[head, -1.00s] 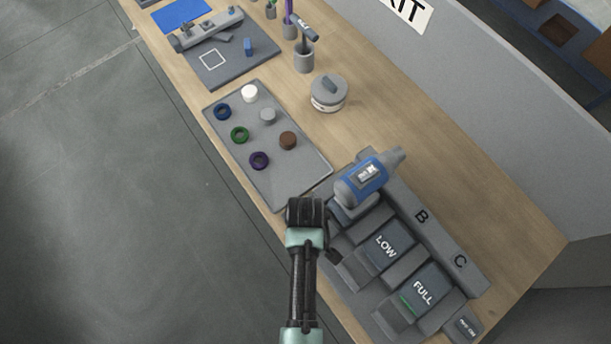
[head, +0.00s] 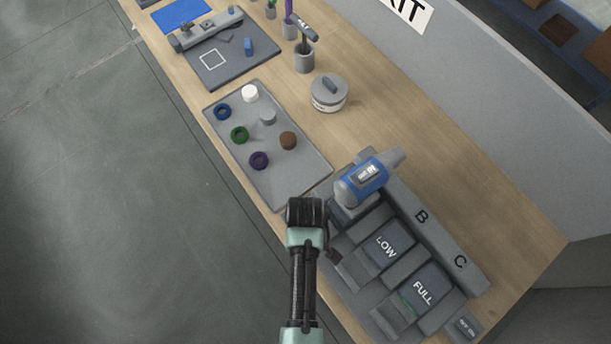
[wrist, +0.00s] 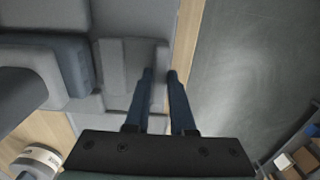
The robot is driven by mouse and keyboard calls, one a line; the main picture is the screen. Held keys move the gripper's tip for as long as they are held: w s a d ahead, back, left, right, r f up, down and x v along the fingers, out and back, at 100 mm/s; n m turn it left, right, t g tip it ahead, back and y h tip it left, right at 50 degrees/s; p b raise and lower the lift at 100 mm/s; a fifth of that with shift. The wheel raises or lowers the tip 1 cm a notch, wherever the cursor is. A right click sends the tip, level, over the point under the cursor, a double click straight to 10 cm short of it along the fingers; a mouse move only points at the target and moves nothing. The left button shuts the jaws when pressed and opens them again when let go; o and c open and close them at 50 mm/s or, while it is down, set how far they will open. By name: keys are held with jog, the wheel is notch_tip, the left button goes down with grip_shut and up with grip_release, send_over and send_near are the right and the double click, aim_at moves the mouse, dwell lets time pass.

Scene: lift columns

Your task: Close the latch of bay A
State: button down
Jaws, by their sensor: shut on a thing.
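My gripper (wrist: 160,75) reaches over the front of bay A, and its two dark fingers are close together in the wrist view. They are shut on the edge of a grey flap (wrist: 125,62), which looks like the latch of bay A. In the head view my gripper (head: 310,203) is at the front left of the charger row, and its own wrist hides the fingers and the latch. A blue and grey power tool (head: 368,180) stands over bay A, with a dark block below it. The tool hides the A label.
Bay B holds a pack marked LOW (head: 388,246) and bay C one marked FULL (head: 424,290). A tray (head: 292,185) with several coloured rings and caps lies to the left of the charger. A round lidded pot (head: 328,95) stands behind. The floor at left is clear.

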dwell(0.9)
jog(key=shift+w+d, duration=0.85)
jog(key=shift+d, duration=0.3)
jog(key=c, duration=0.8)
grip_release()
jog(key=shift+d, duration=0.1)
jog(key=shift+o, duration=0.2)
jog(key=shift+r, duration=0.25)
notch_tip(320, 180, up, 13)
jog(key=b, duration=0.1)
jog(key=shift+f, duration=0.2)
